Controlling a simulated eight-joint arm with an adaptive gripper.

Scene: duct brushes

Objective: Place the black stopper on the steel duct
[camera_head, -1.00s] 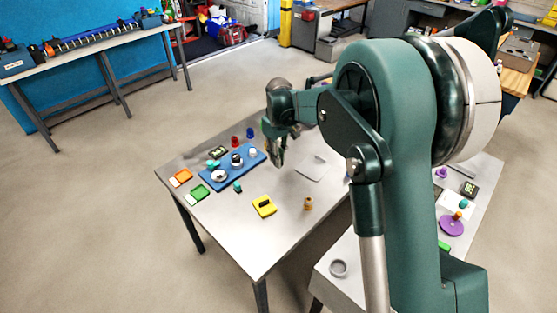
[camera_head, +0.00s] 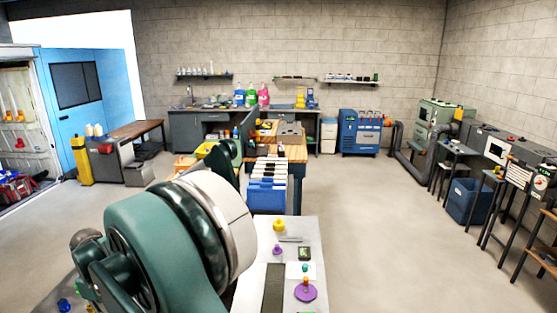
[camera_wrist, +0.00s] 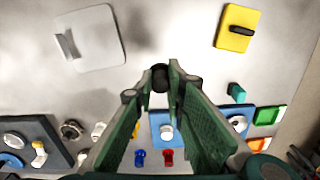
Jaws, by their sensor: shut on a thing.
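In the wrist view my gripper (camera_wrist: 160,76) is shut on the black stopper (camera_wrist: 159,82), a small dark cylinder held between the fingertips. It appears above the grey table, apart from the pieces below. A blue plate (camera_wrist: 155,122) lies under the gripper, partly hidden by the fingers. It carries a pale metallic round piece (camera_wrist: 166,133) and another round piece (camera_wrist: 238,122) at the right. I cannot tell which piece is the steel duct. In the head view my arm fills the lower left, and the gripper is out of the picture.
In the wrist view, a yellow block (camera_wrist: 237,28), a light plate with an upright tab (camera_wrist: 95,38) and a teal piece (camera_wrist: 236,91) lie around. Red (camera_wrist: 168,157) and blue (camera_wrist: 140,158) pegs stand nearby. A purple disc (camera_head: 306,293) lies on the side table in the head view.

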